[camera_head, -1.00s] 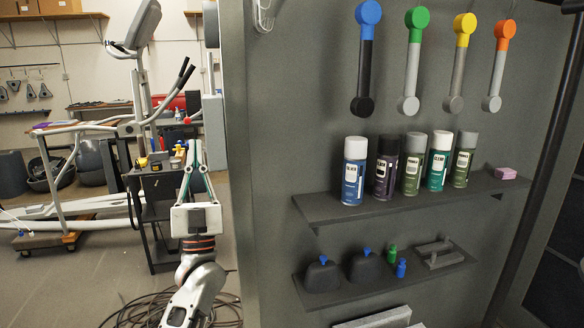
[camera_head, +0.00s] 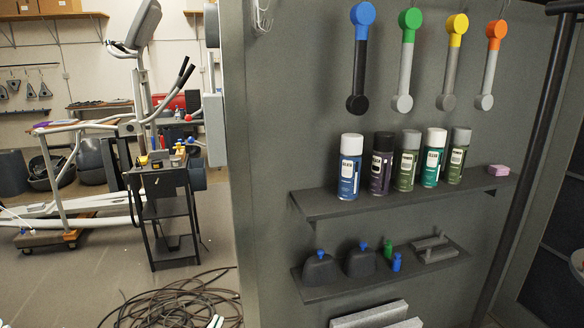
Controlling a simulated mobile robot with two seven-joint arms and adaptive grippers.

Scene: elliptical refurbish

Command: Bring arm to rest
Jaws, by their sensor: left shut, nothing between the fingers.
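My left gripper (camera_head: 216,322) shows only as pale fingertips at the bottom edge, in front of the coiled cable. It is shut with nothing between the fingers. The rest of that arm is below the picture. My right gripper is not in view.
A grey panel (camera_head: 262,130) fills the right side, with hanging handles, an upper shelf (camera_head: 330,207) of spray cans and a lower shelf (camera_head: 330,290) of small items. A black cart (camera_head: 165,209) and an elliptical machine (camera_head: 100,125) stand at left. Coiled cable (camera_head: 150,305) lies on the floor.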

